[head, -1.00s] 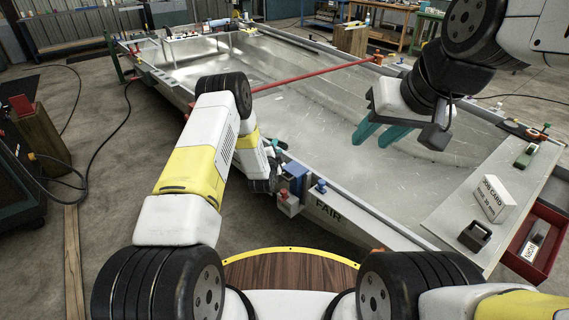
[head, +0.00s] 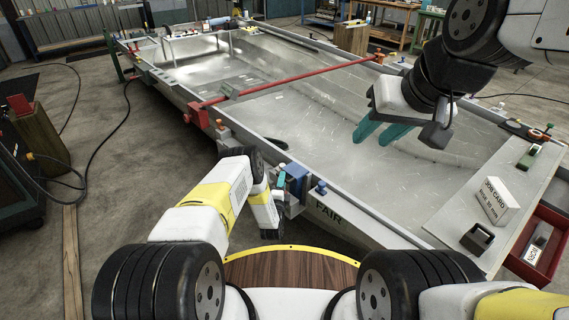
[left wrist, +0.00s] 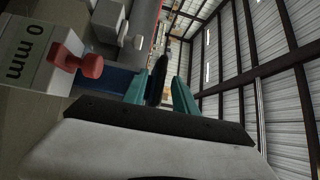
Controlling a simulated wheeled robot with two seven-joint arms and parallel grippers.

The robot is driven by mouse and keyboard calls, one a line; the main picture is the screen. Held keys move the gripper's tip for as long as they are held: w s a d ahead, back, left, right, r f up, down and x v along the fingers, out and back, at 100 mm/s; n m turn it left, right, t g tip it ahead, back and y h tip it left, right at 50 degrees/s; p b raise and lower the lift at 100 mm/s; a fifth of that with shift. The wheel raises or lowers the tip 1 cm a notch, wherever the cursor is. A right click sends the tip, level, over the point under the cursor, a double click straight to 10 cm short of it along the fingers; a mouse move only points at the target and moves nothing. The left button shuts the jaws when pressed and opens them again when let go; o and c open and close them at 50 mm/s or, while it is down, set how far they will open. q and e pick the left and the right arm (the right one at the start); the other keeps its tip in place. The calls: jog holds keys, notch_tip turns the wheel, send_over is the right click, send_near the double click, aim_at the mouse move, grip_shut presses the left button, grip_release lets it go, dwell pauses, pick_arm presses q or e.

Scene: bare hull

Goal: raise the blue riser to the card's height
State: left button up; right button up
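The blue riser (head: 297,172) stands at the near edge of the metal hull, on a grey fixture beside the word FAIR. In the left wrist view a blue part (left wrist: 122,80) shows behind one finger, next to a red knob (left wrist: 91,66) and a label ending in "0 mm" (left wrist: 22,55). My left gripper (head: 282,178) is just left of the riser; its teal fingers (left wrist: 160,92) are apart, and I see no grip on the riser. The white job card (head: 497,200) reads RISE and a figure in mm, too small to be sure of. My right gripper (head: 381,131) is open and empty above the hull.
A red bar (head: 300,78) crosses the hull. The grey side table (head: 455,205) at right holds the card and a dark block (head: 477,238). A red tray (head: 547,245) is beside it. A blue-topped clamp (head: 320,187) sits right of the riser.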

pick_arm(q)
jog(key=shift+w+d, duration=0.1)
jog(key=shift+w, duration=0.8)
grip_shut()
dwell(0.8)
